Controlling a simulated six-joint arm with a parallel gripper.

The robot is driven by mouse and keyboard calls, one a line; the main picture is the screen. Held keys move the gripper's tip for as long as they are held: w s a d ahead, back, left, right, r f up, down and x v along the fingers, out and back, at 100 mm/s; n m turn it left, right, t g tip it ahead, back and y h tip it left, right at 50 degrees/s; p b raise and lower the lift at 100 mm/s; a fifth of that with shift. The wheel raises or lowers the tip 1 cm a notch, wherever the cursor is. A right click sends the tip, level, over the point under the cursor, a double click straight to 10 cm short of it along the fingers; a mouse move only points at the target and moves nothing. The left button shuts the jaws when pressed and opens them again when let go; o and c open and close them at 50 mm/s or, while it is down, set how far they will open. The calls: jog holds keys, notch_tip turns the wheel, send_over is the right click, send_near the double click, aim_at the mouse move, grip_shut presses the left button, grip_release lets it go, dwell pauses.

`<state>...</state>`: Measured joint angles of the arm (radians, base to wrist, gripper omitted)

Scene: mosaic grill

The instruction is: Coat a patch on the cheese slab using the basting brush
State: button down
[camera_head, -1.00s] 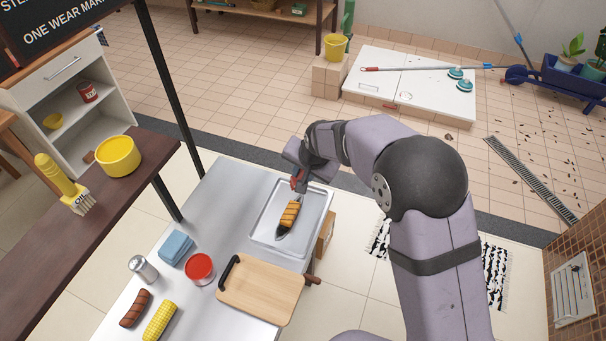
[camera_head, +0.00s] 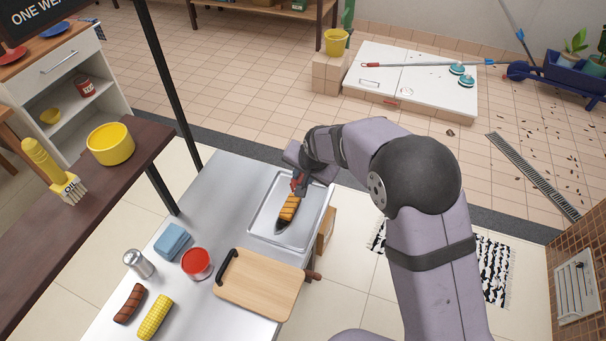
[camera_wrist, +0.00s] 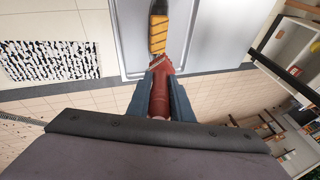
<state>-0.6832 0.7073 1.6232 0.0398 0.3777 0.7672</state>
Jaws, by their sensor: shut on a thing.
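The cheese slab (camera_head: 288,208) is orange-yellow with dark grill stripes. It lies on a dark, narrow flat piece (camera_head: 281,227) in the metal tray (camera_head: 258,236). My gripper (camera_head: 297,184) is at the slab's far end, shut on a red-brown handled tool that I take for the basting brush. In the wrist view the brush (camera_wrist: 160,98) points along the slab (camera_wrist: 158,36) between my gripper's fingers (camera_wrist: 160,76). Its fringed tip is right at the slab's near edge; I cannot tell whether it touches.
A wooden board (camera_head: 262,285), a red bowl (camera_head: 196,263), a blue block (camera_head: 172,240), a shaker (camera_head: 138,263), a sausage (camera_head: 129,303) and corn (camera_head: 155,317) are on the metal table.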

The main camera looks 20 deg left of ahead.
dwell(0.4)
jog(key=shift+r+p, duration=0.55)
jog(key=shift+p, duration=0.7)
jog(key=shift+f, duration=0.15)
